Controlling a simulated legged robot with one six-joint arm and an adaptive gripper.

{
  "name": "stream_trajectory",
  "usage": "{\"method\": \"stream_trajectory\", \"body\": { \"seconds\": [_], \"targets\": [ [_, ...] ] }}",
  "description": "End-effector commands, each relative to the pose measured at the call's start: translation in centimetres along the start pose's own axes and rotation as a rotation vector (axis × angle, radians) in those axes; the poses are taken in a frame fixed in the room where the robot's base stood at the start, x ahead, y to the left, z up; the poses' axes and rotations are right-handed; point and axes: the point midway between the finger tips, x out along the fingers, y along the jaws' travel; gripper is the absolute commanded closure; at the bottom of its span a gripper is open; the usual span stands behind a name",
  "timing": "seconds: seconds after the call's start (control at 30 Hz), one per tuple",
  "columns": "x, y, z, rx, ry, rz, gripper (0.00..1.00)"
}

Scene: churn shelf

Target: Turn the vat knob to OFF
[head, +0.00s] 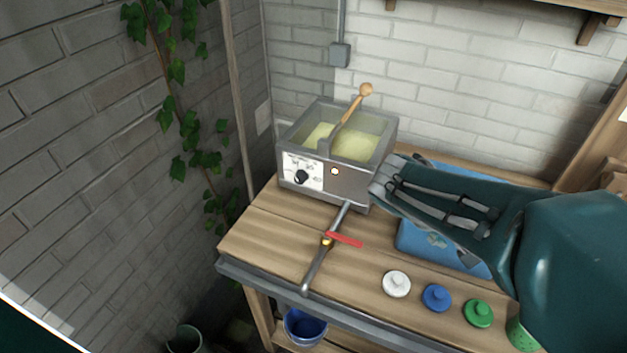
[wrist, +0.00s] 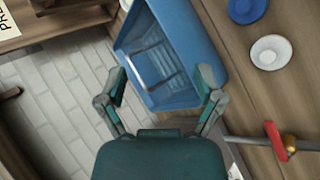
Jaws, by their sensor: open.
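The grey metal vat (head: 352,185) stands at the back left of the wooden bench with pale yellow-green liquid in it. Its black knob (head: 301,177) sits on a white dial plate (head: 290,166) on the front face. The dial marks are too small to read surely, and so is the pointer's setting. My gripper (head: 385,180) is just right of the vat in the head view, apart from the knob. In the wrist view my gripper (wrist: 162,90) is open and empty, its fingers spread before a blue crate (wrist: 207,50). The knob is not visible in the wrist view.
A pipe with a red-handled valve (head: 345,240) runs from the vat's front across the bench. A wooden-handled paddle (head: 352,112) rises from the vat. White (head: 397,284), blue (head: 437,297) and green (head: 478,313) lids lie at the front right. The bench left of the pipe is clear.

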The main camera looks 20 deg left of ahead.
Motion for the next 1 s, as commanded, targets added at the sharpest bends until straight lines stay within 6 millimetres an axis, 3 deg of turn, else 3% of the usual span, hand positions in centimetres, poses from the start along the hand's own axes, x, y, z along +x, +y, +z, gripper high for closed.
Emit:
{"method": "stream_trajectory", "body": {
  "seconds": [0.03,0.17,0.37,0.47,0.6,0.8,0.9,1.0],
  "targets": [
    [0.0,-0.7,-2.0,-0.062,0.006,0.054,0.14],
    [-0.6,-2.3,-7.0,-0.194,0.042,0.211,0.14],
    [-2.6,-6.8,-14.8,-0.379,0.148,0.462,0.14],
    [-4.0,-10.2,-18.5,-0.463,0.225,0.587,0.14],
    [-6.5,-16.1,-23.1,-0.572,0.358,0.757,0.14],
    [-9.5,-24.1,-26.8,-0.674,0.539,0.936,0.14],
    [-10.2,-26.0,-27.4,-0.693,0.587,0.974,0.14],
    [-10.3,-26.3,-27.8,-0.696,0.601,0.985,0.14]
  ]
}}
